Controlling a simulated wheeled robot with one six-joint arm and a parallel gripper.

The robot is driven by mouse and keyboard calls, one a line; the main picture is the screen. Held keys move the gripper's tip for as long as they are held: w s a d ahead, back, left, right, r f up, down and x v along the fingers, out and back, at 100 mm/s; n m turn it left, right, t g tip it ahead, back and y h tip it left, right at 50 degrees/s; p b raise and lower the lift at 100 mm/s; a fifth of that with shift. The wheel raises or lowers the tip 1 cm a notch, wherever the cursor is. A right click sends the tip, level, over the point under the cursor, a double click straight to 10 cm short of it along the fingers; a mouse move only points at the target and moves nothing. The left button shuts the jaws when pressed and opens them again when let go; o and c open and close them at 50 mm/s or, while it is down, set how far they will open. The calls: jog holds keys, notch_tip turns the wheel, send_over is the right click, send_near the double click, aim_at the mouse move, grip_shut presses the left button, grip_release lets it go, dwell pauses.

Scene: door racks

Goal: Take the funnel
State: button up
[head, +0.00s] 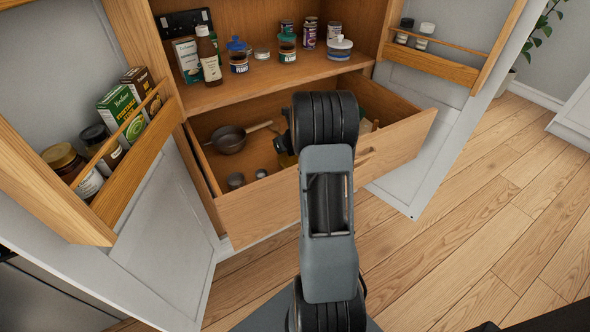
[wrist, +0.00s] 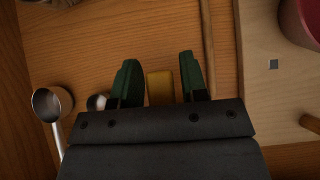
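No funnel can be made out for certain in either view. The drawer (head: 330,185) is open and my arm reaches down into it, hiding part of its inside. In the wrist view, my gripper (wrist: 158,62) points down over the wooden drawer floor with its dark green fingers apart. A yellow block-like piece (wrist: 160,87) shows between the fingers, with a narrow gap on each side. I cannot tell what it belongs to. In the head view my gripper is mostly hidden behind my arm.
Metal measuring spoons (wrist: 52,103) lie left of my gripper. A thin wooden stick (wrist: 207,45) lies to its right, beside a pale board (wrist: 265,90) and a red object (wrist: 302,20). A dark pan (head: 229,139) sits at the drawer's back left. Jars and bottles stand on the shelf (head: 275,72) above.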

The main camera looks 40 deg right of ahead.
grip_shut()
jog(key=shift+r, duration=0.1)
